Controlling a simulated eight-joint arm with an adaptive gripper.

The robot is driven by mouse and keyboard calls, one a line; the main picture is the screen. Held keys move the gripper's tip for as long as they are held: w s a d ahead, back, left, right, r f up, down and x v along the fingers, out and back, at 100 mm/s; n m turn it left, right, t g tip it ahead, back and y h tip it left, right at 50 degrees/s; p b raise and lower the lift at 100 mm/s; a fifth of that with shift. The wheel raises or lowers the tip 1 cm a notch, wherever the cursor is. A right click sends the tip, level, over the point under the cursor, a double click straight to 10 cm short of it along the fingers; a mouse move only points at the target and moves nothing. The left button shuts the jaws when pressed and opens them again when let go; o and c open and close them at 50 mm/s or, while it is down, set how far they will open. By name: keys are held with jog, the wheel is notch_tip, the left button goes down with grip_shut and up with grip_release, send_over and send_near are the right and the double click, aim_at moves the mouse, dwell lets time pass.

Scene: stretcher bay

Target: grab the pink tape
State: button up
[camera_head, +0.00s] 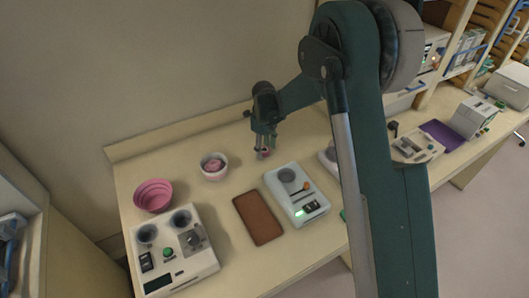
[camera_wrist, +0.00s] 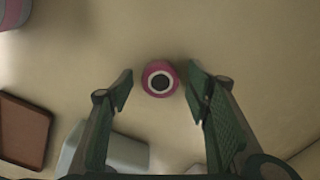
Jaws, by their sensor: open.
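The pink tape (camera_wrist: 159,78) is a small round roll with a pale ring and a dark centre. In the wrist view it lies on the table between my two open fingers, near the fingertips, with a gap on both sides. My gripper (camera_wrist: 158,88) is open and empty. In the head view my gripper (camera_head: 264,148) points down over the back of the table, and the pink tape (camera_head: 265,153) shows only as a small pink patch at its fingertips, mostly hidden by the fingers.
Left of my gripper stand a white cup with pink contents (camera_head: 213,167) and a pink bowl (camera_head: 153,195). In front are a brown tray (camera_head: 258,217), a white scale-like device (camera_head: 297,194) and a cream device with two dark cups (camera_head: 172,251). A wall runs behind.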

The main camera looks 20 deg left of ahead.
aim_at(264, 149)
jog(key=c, duration=0.9)
jog(key=shift+o, duration=0.2)
jog(key=shift+r, duration=0.1)
notch_tip(264, 149, up, 10)
dwell(0.5)
